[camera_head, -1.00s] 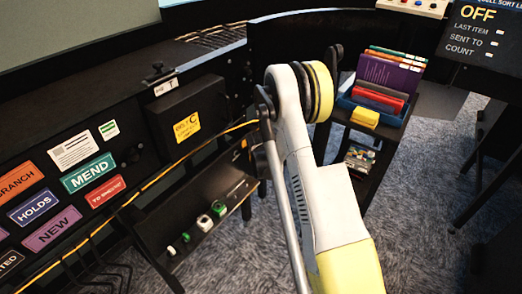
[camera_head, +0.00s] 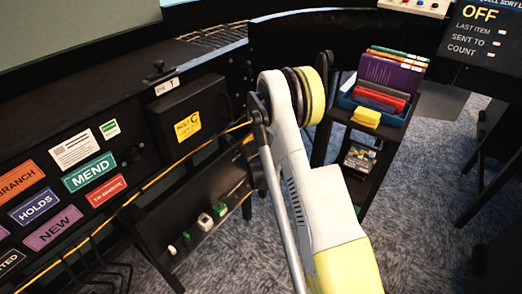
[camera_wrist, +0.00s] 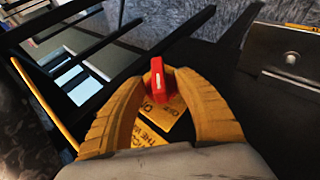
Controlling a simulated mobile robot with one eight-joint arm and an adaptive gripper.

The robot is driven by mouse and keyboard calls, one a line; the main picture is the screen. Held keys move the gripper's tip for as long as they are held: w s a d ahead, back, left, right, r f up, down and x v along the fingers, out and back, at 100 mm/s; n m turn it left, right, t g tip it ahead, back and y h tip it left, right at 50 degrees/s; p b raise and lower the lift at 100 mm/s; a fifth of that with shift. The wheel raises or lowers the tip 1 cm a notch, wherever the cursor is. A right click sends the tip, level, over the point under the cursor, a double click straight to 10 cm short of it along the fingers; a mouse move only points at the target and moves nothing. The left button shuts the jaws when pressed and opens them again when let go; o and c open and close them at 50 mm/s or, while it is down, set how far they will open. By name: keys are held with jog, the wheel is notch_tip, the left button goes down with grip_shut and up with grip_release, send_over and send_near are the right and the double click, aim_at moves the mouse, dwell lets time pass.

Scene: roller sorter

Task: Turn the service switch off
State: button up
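In the wrist view, the red switch handle (camera_wrist: 157,80) stands up from a yellow lettered plate (camera_wrist: 150,134). Part of the lettering shows, but the fingers cover the rest. My gripper (camera_wrist: 160,76) has its two yellow curved fingers drawn in, with the tips against either side of the red handle. In the head view my arm stands in the middle and hides the gripper; the red handle does not show there.
A dark box with a yellow label (camera_head: 187,126) is on the left panel. A low shelf (camera_head: 215,190) holds small items. A small stand (camera_head: 372,185) carries books in a blue bin (camera_head: 352,97). A screen (camera_head: 478,30) at upper right reads OFF.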

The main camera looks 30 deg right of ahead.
jog(key=shift+a+r, duration=0.1)
jog(key=v, duration=1.2)
